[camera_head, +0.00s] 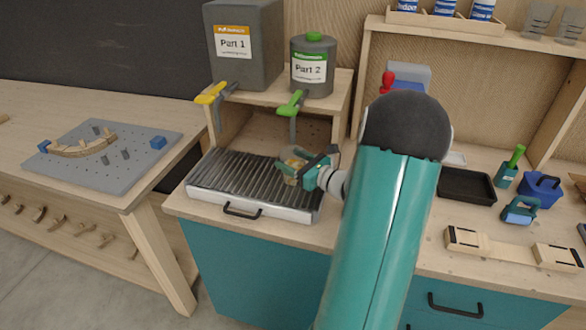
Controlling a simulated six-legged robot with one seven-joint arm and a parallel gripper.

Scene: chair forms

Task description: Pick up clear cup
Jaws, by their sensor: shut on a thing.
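My gripper (300,167) is above the right part of the ribbed metal tray (232,178), below the Part 2 can. It is shut on a small see-through thing with a yellowish look, which seems to be the clear cup (290,158). The fingers partly cover the cup, so its rim and contents are unclear. Whether it touches the ribs cannot be told. Other clear cups (540,18) stand on the top shelf at the upper right.
A grey Part 1 container (245,50) and Part 2 can (313,70) stand on a raised shelf with yellow (212,93) and green (292,102) taps at its front edge. A black tray (466,186), blue box (540,190) and wooden form (510,250) lie at right.

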